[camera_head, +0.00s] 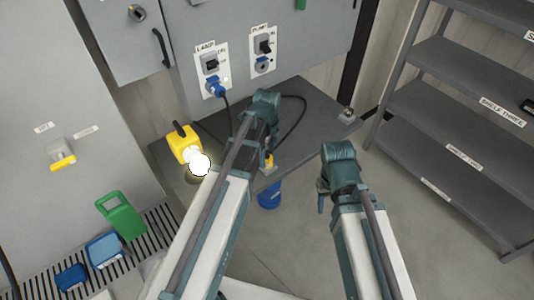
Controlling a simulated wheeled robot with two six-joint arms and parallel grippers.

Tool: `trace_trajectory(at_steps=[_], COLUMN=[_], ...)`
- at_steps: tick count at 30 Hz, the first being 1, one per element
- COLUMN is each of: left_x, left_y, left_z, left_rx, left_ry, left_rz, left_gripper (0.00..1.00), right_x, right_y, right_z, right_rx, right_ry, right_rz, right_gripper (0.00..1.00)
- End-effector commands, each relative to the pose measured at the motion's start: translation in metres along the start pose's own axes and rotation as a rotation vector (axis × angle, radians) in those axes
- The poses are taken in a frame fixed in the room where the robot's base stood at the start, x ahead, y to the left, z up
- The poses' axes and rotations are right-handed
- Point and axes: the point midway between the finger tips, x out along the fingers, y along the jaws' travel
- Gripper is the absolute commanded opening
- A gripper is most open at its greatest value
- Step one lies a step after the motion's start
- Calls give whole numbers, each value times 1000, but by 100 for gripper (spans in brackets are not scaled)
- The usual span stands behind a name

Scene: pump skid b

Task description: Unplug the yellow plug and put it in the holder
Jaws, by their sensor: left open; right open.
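A small yellow piece (268,160), which looks like the yellow plug, stands in a grey base near the front edge of the dark grey table. My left gripper (268,143) points down just above it; the wrist hides most of the fingers, and I cannot tell whether they touch it. A black cable loops from behind my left arm across the table. A small grey block (347,115), perhaps a holder, sits at the table's right corner. My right gripper (322,198) is open and empty, right of the table's front edge, its fingers partly hidden.
A blue plug (215,88) is in the LAMP panel; the PUMP panel socket (262,65) looks empty. A yellow lamp (183,145) glows left of my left arm. A blue container (269,194) is below the table edge. Grey shelves (450,110) stand at right.

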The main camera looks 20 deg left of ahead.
Motion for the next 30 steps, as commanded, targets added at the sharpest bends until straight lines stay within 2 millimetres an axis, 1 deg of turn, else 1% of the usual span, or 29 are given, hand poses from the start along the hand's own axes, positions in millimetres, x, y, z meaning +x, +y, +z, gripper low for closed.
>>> trace_trajectory(at_steps=[1,21,25,30], left_x=[-12,-111,-122,-124], left_y=[0,0,0,0], left_z=[0,0,0,0], left_rx=[0,0,0,0], left_ry=[0,0,0,0], left_rz=[0,0,0,0], left_gripper=[82,82,82,82], right_x=[-11,-110,-121,-124], right_y=[1,11,12,12], right_z=[1,6,7,7], right_rx=[0,0,-1,-1], right_ry=[0,0,0,0], right_rz=[0,0,0,0], right_gripper=[50,50,50,50])
